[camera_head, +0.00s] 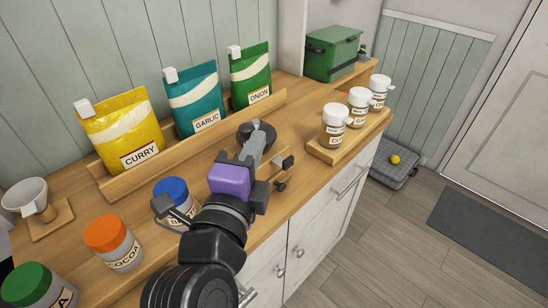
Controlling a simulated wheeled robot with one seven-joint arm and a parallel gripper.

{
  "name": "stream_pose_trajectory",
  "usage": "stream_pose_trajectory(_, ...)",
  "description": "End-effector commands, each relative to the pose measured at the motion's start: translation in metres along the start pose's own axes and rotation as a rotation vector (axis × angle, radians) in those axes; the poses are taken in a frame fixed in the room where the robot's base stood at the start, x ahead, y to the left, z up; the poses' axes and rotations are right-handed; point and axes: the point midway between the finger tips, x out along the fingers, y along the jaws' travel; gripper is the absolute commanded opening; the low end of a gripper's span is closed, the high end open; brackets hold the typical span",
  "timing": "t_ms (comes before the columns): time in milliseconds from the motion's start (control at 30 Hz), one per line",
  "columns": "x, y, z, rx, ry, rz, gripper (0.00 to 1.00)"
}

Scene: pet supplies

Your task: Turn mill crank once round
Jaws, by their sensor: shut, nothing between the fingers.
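My gripper (259,137) reaches up and right past its purple wrist (231,180). Its narrow grey fingers look shut and empty. Their tips are over or beside a dark round part (266,131), which seems to belong to the mill on the wooden counter. Whether they touch cannot be told. Small dark blocks (286,162) on light wooden pieces show just right of the gripper. I cannot tell whether one is the crank. My arm hides much of this area.
Curry (126,128), garlic (195,96) and onion (250,75) pouches stand on a rack behind. A cocoa jar (112,243) and blue-lidded jar (173,189) stand left of my arm.

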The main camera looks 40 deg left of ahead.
Motion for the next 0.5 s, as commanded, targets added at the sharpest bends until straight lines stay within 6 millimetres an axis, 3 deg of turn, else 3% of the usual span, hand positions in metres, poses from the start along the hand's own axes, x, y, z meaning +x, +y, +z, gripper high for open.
stream_pose_trajectory(500,-0.004,0.002,0.019,0.0,-0.001,0.0,0.0)
